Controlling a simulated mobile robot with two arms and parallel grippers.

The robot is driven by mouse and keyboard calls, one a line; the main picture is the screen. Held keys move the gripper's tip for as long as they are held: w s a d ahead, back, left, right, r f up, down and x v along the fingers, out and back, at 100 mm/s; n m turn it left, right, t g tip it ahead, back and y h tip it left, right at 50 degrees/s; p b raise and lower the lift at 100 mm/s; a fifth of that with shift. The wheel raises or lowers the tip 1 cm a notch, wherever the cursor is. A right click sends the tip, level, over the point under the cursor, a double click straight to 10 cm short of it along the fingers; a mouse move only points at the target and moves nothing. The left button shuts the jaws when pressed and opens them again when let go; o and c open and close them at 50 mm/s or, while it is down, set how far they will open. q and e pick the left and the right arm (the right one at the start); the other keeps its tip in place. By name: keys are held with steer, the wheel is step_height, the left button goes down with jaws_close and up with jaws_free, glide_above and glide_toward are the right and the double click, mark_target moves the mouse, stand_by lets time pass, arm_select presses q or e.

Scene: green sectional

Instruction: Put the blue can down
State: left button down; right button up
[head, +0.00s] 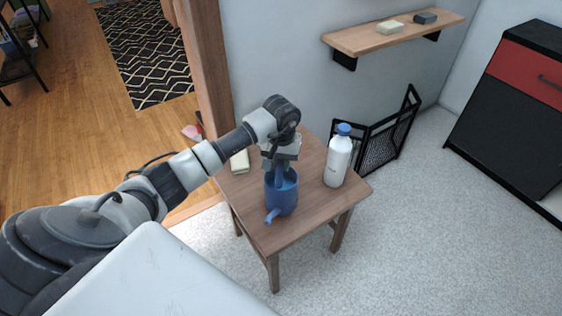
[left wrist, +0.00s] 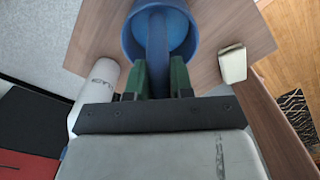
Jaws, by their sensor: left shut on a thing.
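The blue can (head: 283,198) has an open top and a short spout pointing toward the front of the small wooden table (head: 318,203). It is upright at the tabletop; I cannot tell whether its base touches the wood. My left gripper (head: 281,168) points down from above and is shut on the can's upright strip-like handle. In the left wrist view, the green-sided fingers (left wrist: 160,75) close on this blue strip, with the can's round rim (left wrist: 130,40) behind it. The right gripper is not in view.
A white bottle with a blue cap (head: 339,160) stands right of the can. A pale block (head: 240,162) lies at the table's back left. A wall shelf (head: 395,36), a black mesh rack (head: 383,140) and a red-black cabinet (head: 520,100) are beyond. The table's front right is bare.

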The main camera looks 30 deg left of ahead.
arm_select(q)
steer(key=c, duration=1)
jaws_free()
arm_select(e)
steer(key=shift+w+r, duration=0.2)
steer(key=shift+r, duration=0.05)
arm_select(q)
steer(key=shift+r, duration=0.25)
step_height(320, 180, up, 12)
steer(key=shift+f+p, duration=0.2)
steer(key=shift+p, duration=0.15)
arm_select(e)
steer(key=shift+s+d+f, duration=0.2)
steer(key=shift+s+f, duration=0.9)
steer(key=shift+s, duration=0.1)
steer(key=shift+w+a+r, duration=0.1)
